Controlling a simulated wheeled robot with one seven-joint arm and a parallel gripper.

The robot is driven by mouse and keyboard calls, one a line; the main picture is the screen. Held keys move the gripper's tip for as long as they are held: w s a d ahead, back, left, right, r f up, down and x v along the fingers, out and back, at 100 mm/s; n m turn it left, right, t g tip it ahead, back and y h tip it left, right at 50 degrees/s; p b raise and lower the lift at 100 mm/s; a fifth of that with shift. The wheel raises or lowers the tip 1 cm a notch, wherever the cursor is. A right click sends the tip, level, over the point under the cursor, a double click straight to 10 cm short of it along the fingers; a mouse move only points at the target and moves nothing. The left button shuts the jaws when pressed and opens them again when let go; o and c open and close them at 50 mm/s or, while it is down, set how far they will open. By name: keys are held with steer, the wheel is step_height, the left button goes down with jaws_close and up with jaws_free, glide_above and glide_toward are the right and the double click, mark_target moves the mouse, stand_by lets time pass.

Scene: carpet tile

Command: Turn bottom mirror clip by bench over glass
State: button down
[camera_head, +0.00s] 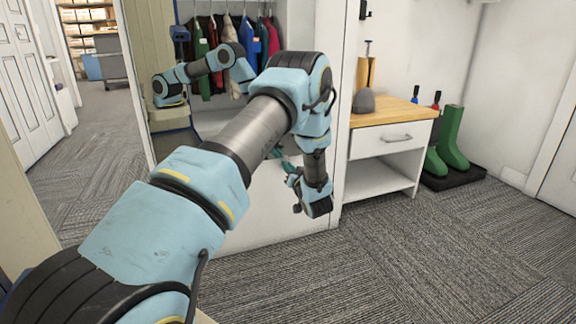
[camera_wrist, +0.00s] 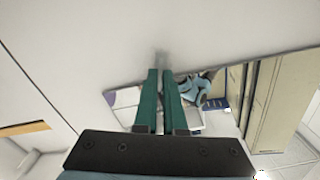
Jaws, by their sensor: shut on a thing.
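The mirror (camera_head: 222,92) stands on a white panel behind my arm and reflects hanging coats and a blue arm. Its glass (camera_wrist: 215,118) also shows in the wrist view, below and right of the fingertips. A small pale, blurred piece, apparently the mirror clip (camera_wrist: 161,56), sits at my fingertips against the white panel. My gripper (camera_wrist: 160,72) has its green fingers close together on it. I cannot tell which way the clip is turned or whether it overlaps the glass. In the head view my arm hides most of the gripper and the clip.
The bench (camera_head: 398,110), with a wooden top and white drawer, stands right of my wrist. A grey domed object (camera_head: 364,102) lies on it. Green boots (camera_head: 450,140) stand on a dark tray further right. The carpet (camera_head: 400,260) in front is clear.

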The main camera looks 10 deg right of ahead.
steer(key=shift+n+p, duration=0.3)
steer(key=shift+n, duration=1.6)
steer(key=c, duration=1)
jaws_free()
steer(key=shift+s, duration=0.1)
steer(key=s+d+p, duration=0.1)
steer(key=s+p, duration=0.2)
steer(key=s, duration=0.7)
steer(key=shift+s+d, duration=0.2)
steer(key=shift+s, duration=0.1)
